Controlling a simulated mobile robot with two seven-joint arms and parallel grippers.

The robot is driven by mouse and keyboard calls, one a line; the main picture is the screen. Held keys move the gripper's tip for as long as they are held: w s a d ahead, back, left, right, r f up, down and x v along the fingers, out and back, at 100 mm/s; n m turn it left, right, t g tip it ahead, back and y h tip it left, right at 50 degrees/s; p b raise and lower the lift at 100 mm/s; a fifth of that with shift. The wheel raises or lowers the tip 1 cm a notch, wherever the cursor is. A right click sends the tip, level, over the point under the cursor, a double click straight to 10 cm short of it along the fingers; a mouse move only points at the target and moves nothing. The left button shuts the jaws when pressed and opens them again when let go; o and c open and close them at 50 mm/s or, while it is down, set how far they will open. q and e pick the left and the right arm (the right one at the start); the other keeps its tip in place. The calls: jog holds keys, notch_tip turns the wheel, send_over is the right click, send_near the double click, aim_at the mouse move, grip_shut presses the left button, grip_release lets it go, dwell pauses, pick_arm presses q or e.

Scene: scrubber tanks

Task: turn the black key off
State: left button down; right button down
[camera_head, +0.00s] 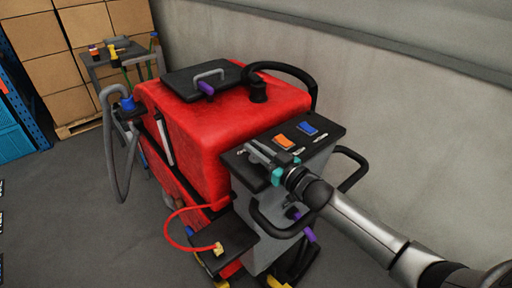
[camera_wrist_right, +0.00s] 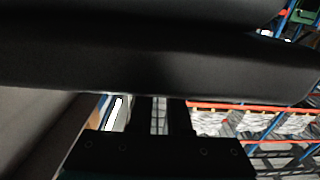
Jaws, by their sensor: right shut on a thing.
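The red scrubber machine (camera_head: 215,125) has a black control panel (camera_head: 325,135) on top of its grey rear column. My right gripper (camera_head: 254,148) reaches in from the right, with its fingers low over the panel's left end. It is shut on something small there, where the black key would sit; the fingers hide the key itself. A white label (camera_head: 241,153) shows just left of the fingertips. In the right wrist view, dark blurred shapes fill the top and the fingers (camera_wrist_right: 160,115) show only partly; the key cannot be made out. My left gripper is not in view.
An orange switch (camera_head: 284,141) and a blue switch (camera_head: 307,129) lie right of my fingers on the panel. Black handles (camera_head: 352,170) curve beside the column. A red hose (camera_head: 172,225) hangs at the left.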

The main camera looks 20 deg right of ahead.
jog(key=shift+r, duration=0.1)
jog(key=c, duration=0.9)
grip_release()
jog(key=shift+o, duration=0.2)
jog(key=shift+s+d+f, duration=0.15)
jog(key=shift+s+f, duration=0.05)
jog(key=shift+s, duration=0.35)
jog(key=v, duration=1.4)
jog(key=shift+r, duration=0.1)
